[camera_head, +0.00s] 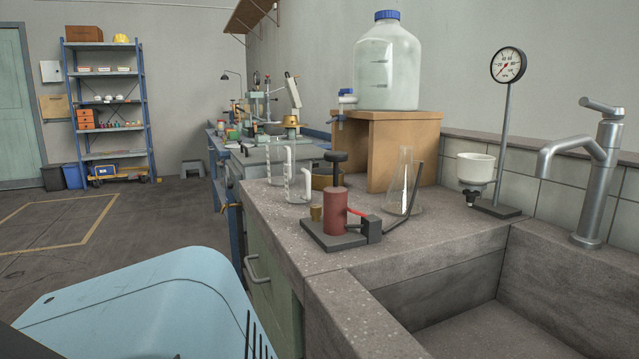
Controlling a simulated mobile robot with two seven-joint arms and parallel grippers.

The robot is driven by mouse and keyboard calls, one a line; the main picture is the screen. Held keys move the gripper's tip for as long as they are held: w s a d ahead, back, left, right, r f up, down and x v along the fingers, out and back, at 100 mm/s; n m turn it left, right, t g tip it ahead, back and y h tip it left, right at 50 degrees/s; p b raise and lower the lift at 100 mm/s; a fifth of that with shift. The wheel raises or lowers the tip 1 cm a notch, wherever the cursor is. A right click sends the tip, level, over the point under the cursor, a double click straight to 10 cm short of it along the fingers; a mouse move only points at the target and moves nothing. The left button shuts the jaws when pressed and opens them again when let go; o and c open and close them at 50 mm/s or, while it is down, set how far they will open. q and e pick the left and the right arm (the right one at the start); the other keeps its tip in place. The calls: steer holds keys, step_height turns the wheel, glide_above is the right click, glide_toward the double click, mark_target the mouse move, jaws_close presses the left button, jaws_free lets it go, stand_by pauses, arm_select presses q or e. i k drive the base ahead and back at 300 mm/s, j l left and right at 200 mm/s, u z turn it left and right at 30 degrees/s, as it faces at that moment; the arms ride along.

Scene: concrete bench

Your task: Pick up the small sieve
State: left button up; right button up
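I cannot make out a small sieve for certain. Neither of my grippers is in view.
A large bottle (387,68) sits on a wooden stand (405,155). A gauge stand (503,120), a tap (600,170) and a sink are at right. Open floor lies left.

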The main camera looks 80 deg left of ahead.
mark_target(321, 178)
steer(key=k+j, duration=0.4)
steer(key=u, duration=1.95)
